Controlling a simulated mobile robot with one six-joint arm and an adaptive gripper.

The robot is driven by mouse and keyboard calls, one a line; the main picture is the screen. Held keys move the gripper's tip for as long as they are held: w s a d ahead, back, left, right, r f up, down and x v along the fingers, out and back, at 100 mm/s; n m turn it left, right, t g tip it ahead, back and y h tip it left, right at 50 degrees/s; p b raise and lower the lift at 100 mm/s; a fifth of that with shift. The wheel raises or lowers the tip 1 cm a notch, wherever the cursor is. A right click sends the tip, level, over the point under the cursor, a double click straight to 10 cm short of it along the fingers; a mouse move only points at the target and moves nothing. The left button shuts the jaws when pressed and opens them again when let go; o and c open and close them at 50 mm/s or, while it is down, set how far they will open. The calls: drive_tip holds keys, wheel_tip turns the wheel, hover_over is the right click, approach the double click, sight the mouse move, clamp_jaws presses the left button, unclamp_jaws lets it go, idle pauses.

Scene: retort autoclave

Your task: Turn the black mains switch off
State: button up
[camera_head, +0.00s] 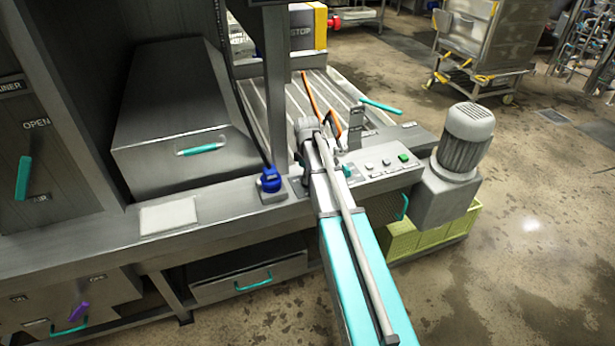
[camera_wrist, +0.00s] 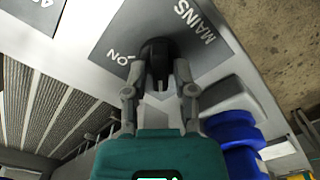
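The black mains switch (camera_wrist: 157,50) is a round knob on a grey plate (camera_wrist: 200,22) marked "MAINS" and "ON" in the wrist view. The "ON" lettering lies to the left of the knob. My gripper (camera_wrist: 159,68) has one finger on each side of the knob, and both fingertips appear to touch it.
A blue plug (camera_head: 270,180) with a black cable stands left of my arm; it also shows in the wrist view (camera_wrist: 232,130). A button panel (camera_head: 385,168) and a grey motor (camera_head: 465,140) stand to the right. Open floor (camera_head: 530,230) lies beyond.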

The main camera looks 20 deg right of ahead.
drive_tip(key=shift+o, duration=0.4)
drive_tip(key=shift+m, duration=0.4)
